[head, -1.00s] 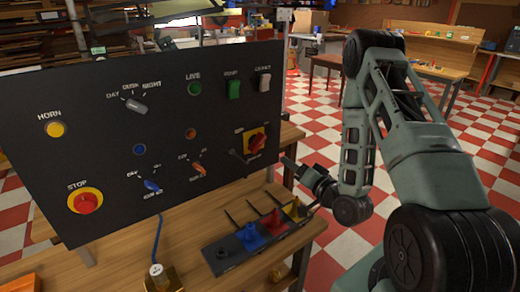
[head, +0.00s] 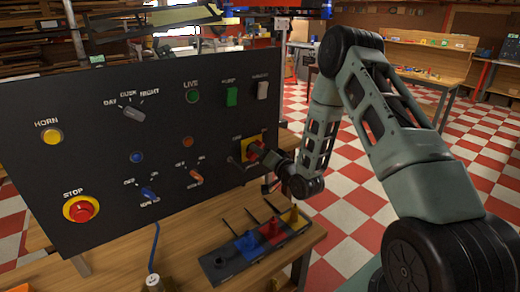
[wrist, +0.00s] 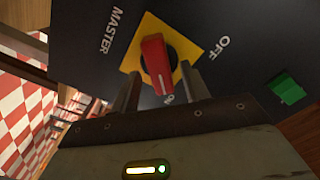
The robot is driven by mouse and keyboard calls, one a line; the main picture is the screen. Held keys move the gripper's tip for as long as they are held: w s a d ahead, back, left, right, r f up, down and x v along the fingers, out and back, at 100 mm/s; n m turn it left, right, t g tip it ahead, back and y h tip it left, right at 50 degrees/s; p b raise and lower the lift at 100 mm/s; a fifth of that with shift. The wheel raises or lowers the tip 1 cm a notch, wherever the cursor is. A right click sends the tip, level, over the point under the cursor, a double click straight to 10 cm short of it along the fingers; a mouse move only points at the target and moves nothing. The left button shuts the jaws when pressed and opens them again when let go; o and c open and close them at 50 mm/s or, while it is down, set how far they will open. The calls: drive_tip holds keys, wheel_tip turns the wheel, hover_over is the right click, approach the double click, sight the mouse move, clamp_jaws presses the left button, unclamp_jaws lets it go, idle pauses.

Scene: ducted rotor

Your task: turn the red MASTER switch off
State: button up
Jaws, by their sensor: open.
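The red MASTER switch (wrist: 155,64) sits on a yellow plate (wrist: 185,39) on the black panel. In the wrist view its handle lies between my two open fingers, pointing towards the ON label; the OFF label is off to the right. My gripper (wrist: 160,88) is open around the near end of the handle, one finger on each side. I cannot tell if either finger touches it. In the head view my gripper (head: 262,157) is at the panel's right edge and partly hides the switch and its yellow plate (head: 248,141).
The black panel (head: 100,110) also carries a STOP button (head: 81,209), a HORN button (head: 51,136), a green switch (head: 231,96) and a white switch (head: 262,91). A tray (head: 222,262) with coloured pieces stands on the wooden table below. The floor to the right is open.

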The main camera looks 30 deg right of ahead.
drive_tip(key=shift+w, duration=0.4)
clamp_jaws()
drive_tip(key=c, duration=1)
unclamp_jaws()
drive_tip(key=c, duration=1)
unclamp_jaws()
drive_tip(key=shift+f+b, duration=0.1)
drive_tip(key=shift+b, duration=0.25)
drive_tip(key=c, duration=1)
unclamp_jaws()
drive_tip(key=n+b, duration=0.6)
drive_tip(key=b, duration=0.1)
drive_tip(key=n+b, duration=0.6)
drive_tip(key=b, duration=0.2)
drive_tip(key=n+b, duration=0.6)
drive_tip(key=b, duration=0.1)
drive_tip(key=shift+a, duration=0.35)
drive_tip(key=c, duration=1)
unclamp_jaws()
drive_tip(key=shift+b, duration=0.3)
